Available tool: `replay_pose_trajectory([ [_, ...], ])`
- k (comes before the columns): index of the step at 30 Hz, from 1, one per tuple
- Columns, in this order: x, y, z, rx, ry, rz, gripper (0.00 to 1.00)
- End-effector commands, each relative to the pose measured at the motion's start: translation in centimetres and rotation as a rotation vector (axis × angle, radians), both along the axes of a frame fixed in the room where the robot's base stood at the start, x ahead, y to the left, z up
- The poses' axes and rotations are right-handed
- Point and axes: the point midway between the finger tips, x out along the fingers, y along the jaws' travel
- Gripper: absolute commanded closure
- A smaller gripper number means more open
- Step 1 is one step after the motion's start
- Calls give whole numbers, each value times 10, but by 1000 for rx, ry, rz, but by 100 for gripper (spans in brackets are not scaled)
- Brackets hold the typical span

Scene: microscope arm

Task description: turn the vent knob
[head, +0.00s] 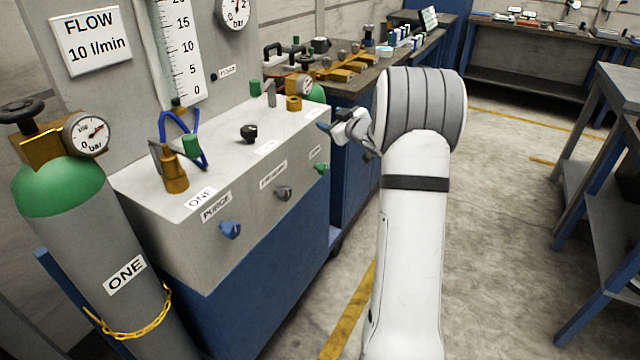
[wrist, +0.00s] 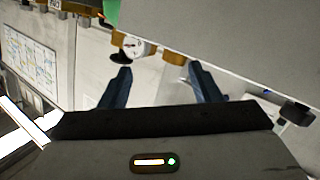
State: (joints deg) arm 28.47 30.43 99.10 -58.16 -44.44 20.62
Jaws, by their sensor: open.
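A green knob (head: 321,169) sits on the front face of the grey panel box (head: 235,190), at its far right end. The small label above it is too small to read, so I cannot confirm that it is the vent knob. A grey knob (head: 283,192) and a blue knob (head: 230,229), labelled PURGE, are on the same face. My gripper (head: 346,141) is beside the far right end of the box, above and right of the green knob and apart from it. In the wrist view my gripper (wrist: 160,68) is open, with nothing between its fingers.
A gas cylinder (head: 110,255) labelled ONE stands at the left. Brass fittings (head: 171,172) and a black knob (head: 248,133) stand on the box top. The wrist view shows a gauge (wrist: 136,46) beyond the fingers. The floor at the right is clear up to a workbench (head: 610,190).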

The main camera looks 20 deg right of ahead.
Motion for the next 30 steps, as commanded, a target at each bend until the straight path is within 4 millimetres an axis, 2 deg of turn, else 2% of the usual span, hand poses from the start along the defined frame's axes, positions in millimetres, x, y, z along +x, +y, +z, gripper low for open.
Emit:
replay_pose_trajectory([
  [1, 5, -13, -48, 15, -21, 62, 43],
  [3, 5, -21, -84, 38, -54, 161, 43],
  [6, -2, -30, -130, 80, -84, 289, 43],
  [10, -16, -37, -172, 129, -105, 414, 43],
  [13, -25, -40, -188, 152, -112, 469, 43],
  [17, -24, -37, -195, 165, -116, 499, 43],
  [30, 25, 3, -195, 166, -116, 501, 43],
])
